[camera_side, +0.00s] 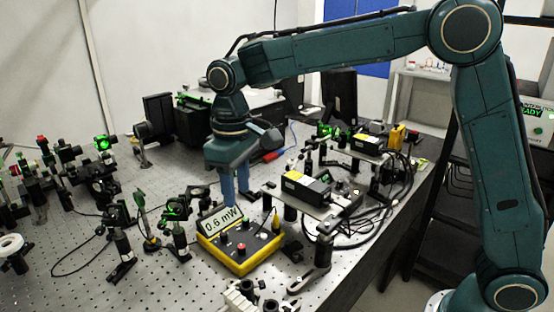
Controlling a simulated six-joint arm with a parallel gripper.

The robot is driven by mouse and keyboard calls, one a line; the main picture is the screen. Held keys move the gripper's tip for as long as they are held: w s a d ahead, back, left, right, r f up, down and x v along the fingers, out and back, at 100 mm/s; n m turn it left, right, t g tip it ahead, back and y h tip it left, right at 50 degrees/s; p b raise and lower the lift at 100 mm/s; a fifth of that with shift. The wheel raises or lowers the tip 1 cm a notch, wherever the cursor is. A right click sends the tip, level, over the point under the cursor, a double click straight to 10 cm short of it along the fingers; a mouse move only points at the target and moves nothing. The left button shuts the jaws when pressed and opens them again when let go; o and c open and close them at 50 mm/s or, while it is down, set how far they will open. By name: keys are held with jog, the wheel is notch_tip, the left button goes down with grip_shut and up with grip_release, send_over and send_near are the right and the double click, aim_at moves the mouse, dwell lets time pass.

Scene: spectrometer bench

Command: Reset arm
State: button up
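My gripper (236,186) points down over the middle of the optical bench, behind the yellow power meter. Its blue fingers show side by side, and I cannot tell whether they are open or shut. No held object shows between them. My arm reaches in from the right, with its forearm high and nearly level above the bench.
The perforated bench (90,285) is crowded with posts and optics mounts (118,235) at left. Laser modules on a raised plate (306,187) and looped black cables (350,235) lie right of my gripper. Dark boxes (192,125) stand behind. A dark stand is at far right.

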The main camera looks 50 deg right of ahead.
jog(key=s+d+r+m+t, duration=0.25)
jog(key=s+d+r, duration=0.45)
jog(key=s+d, duration=0.4)
jog(key=s+d+f+t, duration=0.1)
jog(key=s+d+f, duration=0.1)
jog(key=s, duration=0.5)
jog(key=s+d+f+m+t, duration=0.1)
jog(key=s+d+t, duration=0.1)
jog(key=s, duration=0.6)
jog(key=shift+d+f, duration=0.3)
jog(key=shift+f, duration=0.05)
jog(key=shift+o, duration=0.4)
jog(key=shift+m, duration=0.25)
